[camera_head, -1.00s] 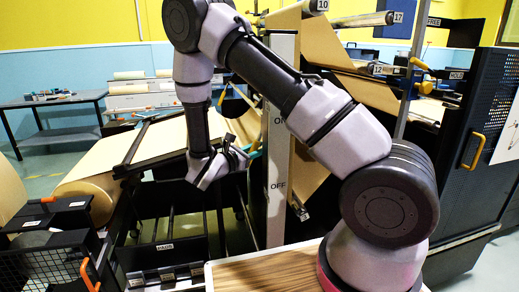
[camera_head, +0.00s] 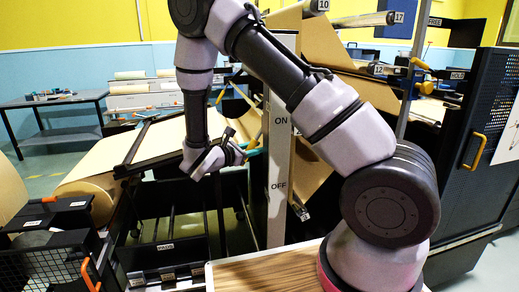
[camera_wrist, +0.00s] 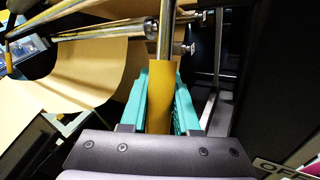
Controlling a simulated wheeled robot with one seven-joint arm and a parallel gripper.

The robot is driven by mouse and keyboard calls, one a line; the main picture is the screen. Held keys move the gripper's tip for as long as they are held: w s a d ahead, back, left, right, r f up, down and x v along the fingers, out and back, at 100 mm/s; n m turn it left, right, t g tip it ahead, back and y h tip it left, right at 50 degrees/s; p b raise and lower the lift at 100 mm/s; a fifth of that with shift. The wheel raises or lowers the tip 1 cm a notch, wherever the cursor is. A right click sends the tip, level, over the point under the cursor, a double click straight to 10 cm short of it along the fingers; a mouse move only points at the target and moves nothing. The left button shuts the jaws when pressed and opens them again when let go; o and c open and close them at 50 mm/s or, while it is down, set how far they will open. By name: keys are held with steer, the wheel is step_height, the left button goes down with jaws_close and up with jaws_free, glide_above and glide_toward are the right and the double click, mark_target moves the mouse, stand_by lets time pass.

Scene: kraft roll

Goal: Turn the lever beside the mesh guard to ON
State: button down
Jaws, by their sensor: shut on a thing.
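The lever has a yellow grip (camera_wrist: 160,98) and a bright metal shaft (camera_wrist: 167,30), seen in the wrist view. My gripper (camera_wrist: 160,95) has its teal fingers on either side of the yellow grip, shut on it. In the head view my gripper (camera_head: 245,150) is left of a pale upright post (camera_head: 279,215). The post reads ON above and OFF below. The gripper is between the two labels in height. The lever is not clearly seen in the head view. An OFF label (camera_wrist: 285,168) shows at the lower right of the wrist view.
A black mesh cage (camera_head: 45,268) with orange handles stands at lower left. Brown paper sheets (camera_head: 150,140) and rollers lie behind my gripper. A black perforated cabinet (camera_head: 490,130) is at right. A wooden top (camera_head: 265,272) lies in front.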

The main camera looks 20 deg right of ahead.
steer(key=a+r+m+g+y, duration=0.2)
steer(key=a+r+m+y, duration=0.2)
steer(key=y, duration=0.5)
steer(key=shift+a+r+y, duration=0.4)
steer(key=shift+a+r, duration=0.95)
steer(key=shift+r, duration=0.55)
steer(key=c, duration=0.7)
jaws_free()
steer(key=shift+o, duration=0.2)
steer(key=v, duration=1)
steer(key=shift+r, duration=0.35)
steer(key=shift+s+a, duration=0.15)
